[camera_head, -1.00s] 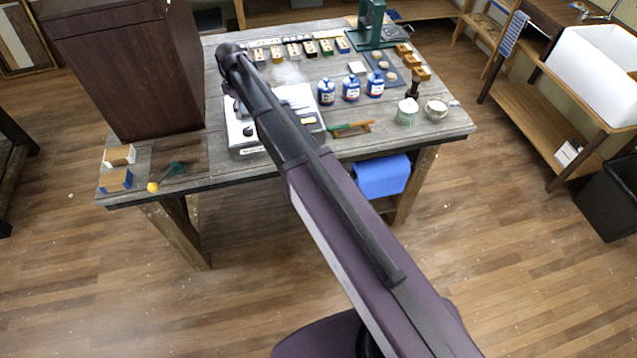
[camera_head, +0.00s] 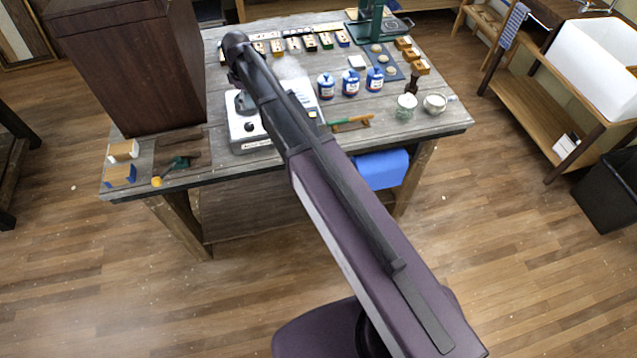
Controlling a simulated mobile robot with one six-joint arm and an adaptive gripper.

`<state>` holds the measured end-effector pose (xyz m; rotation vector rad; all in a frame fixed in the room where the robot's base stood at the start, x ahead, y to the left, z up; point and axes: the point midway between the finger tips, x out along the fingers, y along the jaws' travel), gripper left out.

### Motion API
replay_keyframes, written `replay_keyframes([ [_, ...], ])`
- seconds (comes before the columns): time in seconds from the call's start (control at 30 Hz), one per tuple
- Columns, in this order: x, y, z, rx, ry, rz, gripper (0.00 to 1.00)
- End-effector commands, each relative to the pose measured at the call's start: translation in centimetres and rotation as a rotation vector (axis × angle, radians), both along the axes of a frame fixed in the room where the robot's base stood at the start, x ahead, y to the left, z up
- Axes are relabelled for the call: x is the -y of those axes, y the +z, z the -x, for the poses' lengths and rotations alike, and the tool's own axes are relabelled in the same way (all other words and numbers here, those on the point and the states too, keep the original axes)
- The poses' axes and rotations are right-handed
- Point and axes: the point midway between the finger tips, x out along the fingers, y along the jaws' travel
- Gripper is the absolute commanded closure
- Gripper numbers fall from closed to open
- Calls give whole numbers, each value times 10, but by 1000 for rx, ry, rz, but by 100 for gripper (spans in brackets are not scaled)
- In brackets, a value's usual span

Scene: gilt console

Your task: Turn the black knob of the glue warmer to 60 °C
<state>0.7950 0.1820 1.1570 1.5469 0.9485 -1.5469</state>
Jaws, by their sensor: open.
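The glue warmer (camera_head: 246,147) appears to be the pale, boxy unit at the front of the workbench, left of centre. A small dark round spot on it, apparently the black knob (camera_head: 249,127), shows just left of my arm. Its pointer and any temperature marks are too small to read. A dark grey shape (camera_head: 242,103) stands above the knob; I cannot tell what it is. My gripper's fingers cannot be made out; the arm hides that area.
A tall dark wooden cabinet (camera_head: 135,70) stands on the bench left of the warmer. Right of it are a green-handled tool (camera_head: 350,122), several blue-and-white bottles (camera_head: 351,83) and two small pots. Two blocks and a yellow-tipped tool (camera_head: 170,170) lie at the front left.

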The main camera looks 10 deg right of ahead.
Motion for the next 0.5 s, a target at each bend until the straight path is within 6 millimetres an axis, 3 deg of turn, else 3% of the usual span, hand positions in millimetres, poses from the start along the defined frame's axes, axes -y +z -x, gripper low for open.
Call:
replay_keyframes([
  [0.5,42,-44,44,0,-195,0,16],
])
